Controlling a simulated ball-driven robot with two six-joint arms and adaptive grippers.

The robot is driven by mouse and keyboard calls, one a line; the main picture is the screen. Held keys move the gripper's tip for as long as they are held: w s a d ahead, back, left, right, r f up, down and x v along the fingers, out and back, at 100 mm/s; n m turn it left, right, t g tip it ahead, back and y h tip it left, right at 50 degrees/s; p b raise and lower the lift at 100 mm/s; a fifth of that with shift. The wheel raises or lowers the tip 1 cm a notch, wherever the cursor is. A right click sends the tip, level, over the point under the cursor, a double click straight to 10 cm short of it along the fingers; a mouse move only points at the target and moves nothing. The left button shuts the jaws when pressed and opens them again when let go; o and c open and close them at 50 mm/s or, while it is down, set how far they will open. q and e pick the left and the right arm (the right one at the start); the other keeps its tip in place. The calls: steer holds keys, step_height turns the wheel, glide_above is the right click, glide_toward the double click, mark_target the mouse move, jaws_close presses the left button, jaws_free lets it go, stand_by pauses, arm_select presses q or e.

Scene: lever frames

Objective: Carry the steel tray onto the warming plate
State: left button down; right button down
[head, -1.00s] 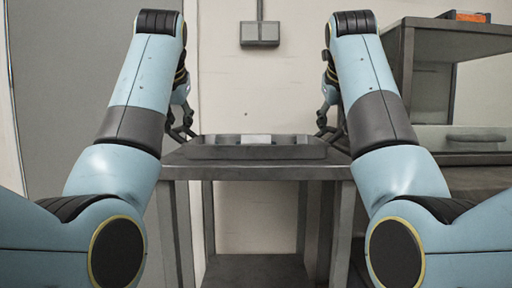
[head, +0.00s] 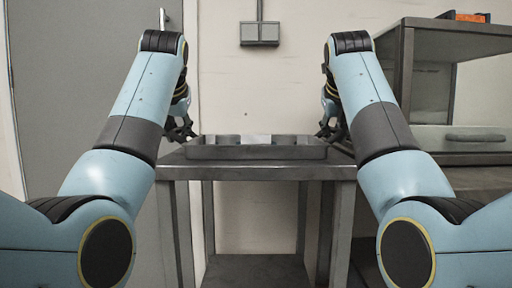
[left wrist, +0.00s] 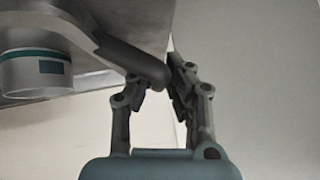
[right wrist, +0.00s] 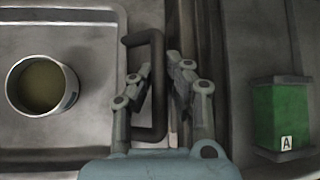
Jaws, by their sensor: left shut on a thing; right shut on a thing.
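The steel tray (head: 256,152) is a shallow grey tray at the middle of the metal table in the head view. I cannot tell whether it rests on the table or hangs just above it. My left gripper (head: 181,132) is at its left end, shut on a dark handle (left wrist: 135,62). My right gripper (head: 332,132) is at its right end, shut on the other dark bar handle (right wrist: 156,125). A cup of yellowish liquid (right wrist: 42,88) stands in the tray, and a white cup with a teal band (left wrist: 35,75) shows in the left wrist view. I cannot make out the warming plate.
The metal table (head: 256,173) has open legs and a lower shelf. A green box marked A (right wrist: 280,115) stands right of the tray. A metal shelf unit (head: 450,40) stands at the right, an orange item (head: 468,16) on top. A wall switch (head: 260,33) is behind.

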arm_select(q)
steer(key=shift+d, duration=0.15)
arm_select(e)
steer(key=shift+a, duration=0.2)
arm_select(q)
steer(key=shift+r, duration=0.1)
arm_select(e)
steer(key=shift+r, duration=0.1)
